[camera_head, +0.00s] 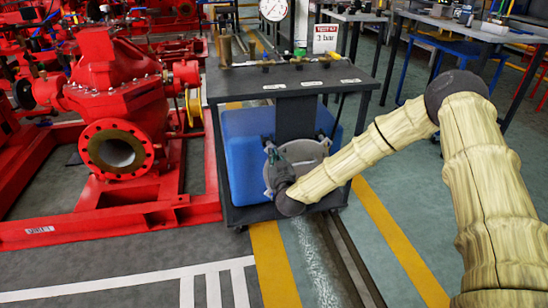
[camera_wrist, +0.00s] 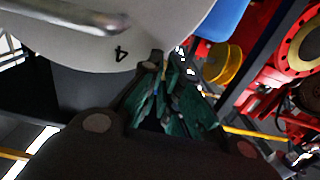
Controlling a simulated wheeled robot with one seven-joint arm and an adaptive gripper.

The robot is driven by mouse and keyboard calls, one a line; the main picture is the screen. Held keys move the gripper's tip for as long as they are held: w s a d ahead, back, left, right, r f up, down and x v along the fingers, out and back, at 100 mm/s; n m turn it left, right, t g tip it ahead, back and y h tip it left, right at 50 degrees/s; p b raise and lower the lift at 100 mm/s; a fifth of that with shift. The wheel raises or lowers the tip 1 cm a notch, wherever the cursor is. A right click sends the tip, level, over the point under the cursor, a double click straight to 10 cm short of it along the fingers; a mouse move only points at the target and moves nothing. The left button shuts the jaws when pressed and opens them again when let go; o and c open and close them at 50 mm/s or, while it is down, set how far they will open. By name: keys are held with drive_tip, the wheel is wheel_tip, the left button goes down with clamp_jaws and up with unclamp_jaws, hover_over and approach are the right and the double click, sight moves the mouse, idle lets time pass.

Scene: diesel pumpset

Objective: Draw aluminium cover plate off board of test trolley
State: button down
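The pale grey aluminium cover plate (camera_head: 308,152) is a round disc at the front of the test trolley (camera_head: 232,180), against the lower part of its dark upright board (camera_head: 295,117). In the wrist view the plate (camera_wrist: 140,40) fills the upper left, with a black "4" and a grey bar handle (camera_wrist: 70,12). My gripper (camera_head: 274,163) is at the plate's left edge in the head view. In the wrist view my dark green gripper fingers (camera_wrist: 170,75) lie close together at the plate's rim. I cannot tell whether they grip it. My wrist hides the plate's lower left.
A blue tank (camera_head: 240,140) sits inside the trolley, behind the plate. A red pump (camera_head: 112,85) on a red base frame stands close on the left. A grey workbench (camera_head: 470,28) is at the back right. The floor in front of the trolley is clear.

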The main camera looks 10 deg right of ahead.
drive_tip(key=shift+s+r, duration=0.3)
drive_tip(key=shift+s, duration=0.2)
idle(0.7)
